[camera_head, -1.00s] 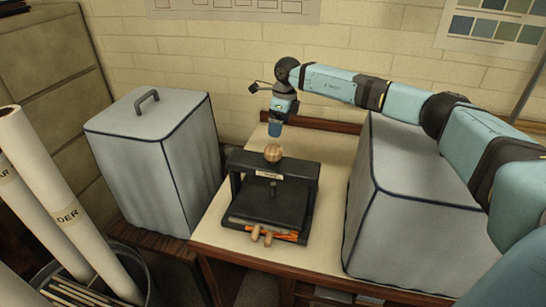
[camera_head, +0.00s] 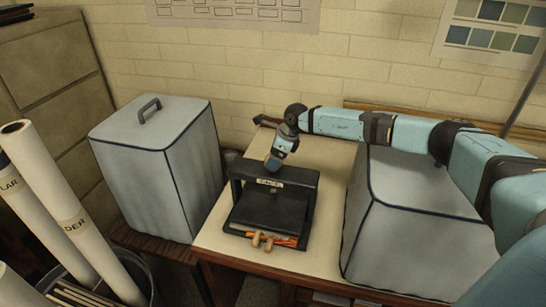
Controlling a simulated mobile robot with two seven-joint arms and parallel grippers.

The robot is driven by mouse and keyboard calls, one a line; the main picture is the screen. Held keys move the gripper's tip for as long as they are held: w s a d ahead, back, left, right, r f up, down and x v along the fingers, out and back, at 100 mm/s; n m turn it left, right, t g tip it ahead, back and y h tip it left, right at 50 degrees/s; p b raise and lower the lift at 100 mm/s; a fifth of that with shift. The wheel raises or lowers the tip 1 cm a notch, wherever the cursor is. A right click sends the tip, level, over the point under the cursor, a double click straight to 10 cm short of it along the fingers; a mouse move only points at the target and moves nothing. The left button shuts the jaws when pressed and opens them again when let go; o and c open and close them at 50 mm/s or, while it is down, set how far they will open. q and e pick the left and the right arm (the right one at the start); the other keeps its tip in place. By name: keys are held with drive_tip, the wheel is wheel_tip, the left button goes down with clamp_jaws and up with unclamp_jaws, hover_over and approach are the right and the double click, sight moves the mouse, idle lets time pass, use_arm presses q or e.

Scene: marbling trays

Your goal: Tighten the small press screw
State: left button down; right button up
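The small black press (camera_head: 306,200) stands on the cream tabletop, with a label (camera_head: 269,182) on its crossbar. A short dark screw shaft shows faintly below the crossbar, above the flat plate (camera_head: 265,211). My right gripper (camera_head: 272,166) comes down, tilted, onto the top of the crossbar, where the screw's round wooden knob stood. The gripper's blue end hides the knob, so I cannot tell whether its fingers are closed around it. My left gripper is out of view.
Wooden handles (camera_head: 262,241) and an orange item (camera_head: 285,240) lie at the press's front. Grey covered boxes stand left (camera_head: 150,170) and right (camera_head: 410,225) of it. Paper rolls (camera_head: 65,200) stand in a bin at lower left.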

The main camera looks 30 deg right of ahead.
drive_tip(key=shift+x, duration=1.05)
drive_tip(key=c, duration=0.9)
drive_tip(key=shift+m+t+h, duration=0.3)
drive_tip(key=shift+m+h, duration=0.2)
drive_tip(key=shift+m, duration=1.2)
drive_tip(key=shift+c, duration=0.2)
drive_tip(key=o, duration=0.9)
drive_tip(key=shift+d, duration=0.1)
drive_tip(key=shift+o, duration=0.2)
